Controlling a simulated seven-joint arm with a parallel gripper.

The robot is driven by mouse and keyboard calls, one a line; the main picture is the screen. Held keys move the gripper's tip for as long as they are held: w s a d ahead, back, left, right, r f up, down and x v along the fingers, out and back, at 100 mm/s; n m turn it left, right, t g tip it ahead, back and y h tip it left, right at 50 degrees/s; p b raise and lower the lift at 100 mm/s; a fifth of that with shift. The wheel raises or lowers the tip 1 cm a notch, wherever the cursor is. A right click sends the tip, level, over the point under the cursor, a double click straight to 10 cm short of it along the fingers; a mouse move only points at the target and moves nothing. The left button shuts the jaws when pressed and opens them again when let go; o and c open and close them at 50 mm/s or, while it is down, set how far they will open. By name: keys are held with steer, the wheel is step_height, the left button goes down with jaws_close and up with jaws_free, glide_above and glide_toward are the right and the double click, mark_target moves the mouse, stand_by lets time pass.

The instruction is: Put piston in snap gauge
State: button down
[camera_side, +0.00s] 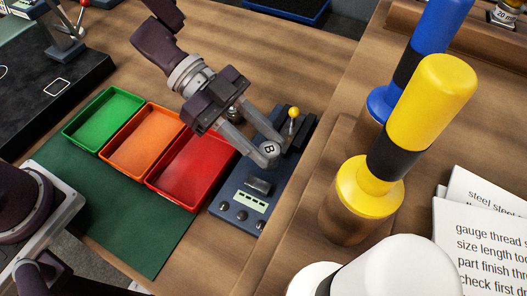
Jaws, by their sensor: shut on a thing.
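A small light-grey metal piston (270,149) shows a round end face marked with a dark "B". My gripper (262,147) is shut on it, with a finger on either side. It holds the piston above or at the blue-grey snap gauge (231,198), beside the gauge's dark block. I cannot tell whether the piston touches the gauge. The gauge has a lit display, several round buttons and a lever with a yellow ball (294,112) on its far side. My fingers and the piston hide part of the gauge's middle.
Green (84,137), orange (121,163) and red (163,194) trays stand left of the gauge on a green mat (146,239). Tall yellow (431,105) and blue (439,35) handled pieces stand at right, with a white-topped piece (402,268) and printed sheets (478,243) in front.

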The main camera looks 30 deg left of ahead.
steer(key=shift+f, duration=1.45)
steer(key=shift+f, duration=0.15)
steer(key=c, duration=1)
jaws_free()
steer(key=shift+c, duration=0.2)
steer(key=shift+a+r, duration=0.2)
steer(key=shift+r, duration=0.05)
steer(key=v, duration=1.1)
steer(key=shift+a+r, duration=0.15)
steer(key=shift+a, duration=0.15)
